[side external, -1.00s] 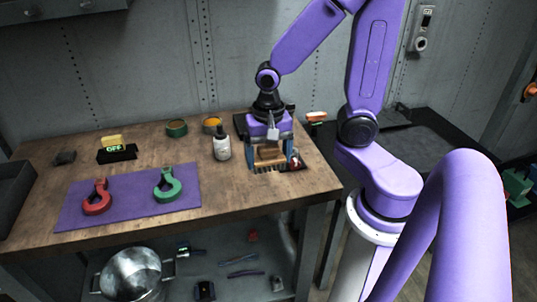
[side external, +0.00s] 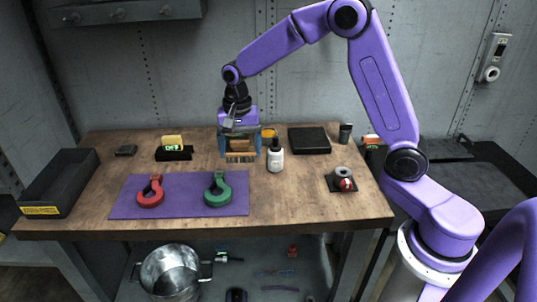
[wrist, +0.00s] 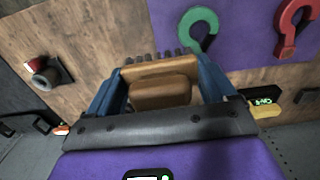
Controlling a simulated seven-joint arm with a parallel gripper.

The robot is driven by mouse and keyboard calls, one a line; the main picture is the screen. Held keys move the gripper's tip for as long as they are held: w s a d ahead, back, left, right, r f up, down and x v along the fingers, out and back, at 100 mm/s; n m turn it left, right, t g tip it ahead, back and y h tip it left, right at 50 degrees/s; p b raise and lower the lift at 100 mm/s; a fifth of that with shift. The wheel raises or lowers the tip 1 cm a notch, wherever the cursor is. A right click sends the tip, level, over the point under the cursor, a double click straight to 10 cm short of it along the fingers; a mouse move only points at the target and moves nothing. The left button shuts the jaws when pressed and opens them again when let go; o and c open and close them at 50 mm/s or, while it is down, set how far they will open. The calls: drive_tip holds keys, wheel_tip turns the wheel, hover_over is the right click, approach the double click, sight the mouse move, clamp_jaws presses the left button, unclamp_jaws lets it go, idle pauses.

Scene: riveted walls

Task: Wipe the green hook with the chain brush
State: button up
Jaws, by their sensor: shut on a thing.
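My gripper (side external: 240,150) is shut on the chain brush (side external: 240,157), a brown block with a row of dark bristles. In the wrist view the brush (wrist: 160,92) sits between my two blue fingers, bristles pointing away from the wrist. In the side view the brush is above the table, behind and slightly right of the green hook, apart from it. The green hook (side external: 217,191) lies on the purple mat (side external: 184,204), right of the red hook (side external: 150,191). The green hook also shows in the wrist view (wrist: 187,27), just past the bristles.
A dropper bottle (side external: 275,158) stands close to the right of my gripper. A black stand with a red-and-grey part (side external: 344,182) is farther right. A yellow-topped display (side external: 173,150) stands behind the mat, and a dark tray (side external: 60,185) at far left. The table front is clear.

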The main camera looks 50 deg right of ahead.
hover_over(216, 174)
wheel_tip(216, 174, down, 3)
drive_tip(key=shift+w+a+f, duration=0.15)
drive_tip(key=shift+f, duration=1.1)
drive_tip(key=shift+w+a+f, duration=0.1)
drive_tip(key=shift+f, duration=1.1)
drive_tip(key=shift+w+a+f, duration=0.15)
drive_tip(key=shift+f, duration=1.1)
drive_tip(key=shift+s+d+f, duration=0.4)
drive_tip(key=shift+d+f, duration=0.05)
drive_tip(key=shift+f, duration=0.05)
drive_tip(key=shift+s+d, duration=1.05)
drive_tip(key=shift+w+a, duration=1.5)
drive_tip(key=shift+a, duration=0.05)
wheel_tip(216, 174, up, 8)
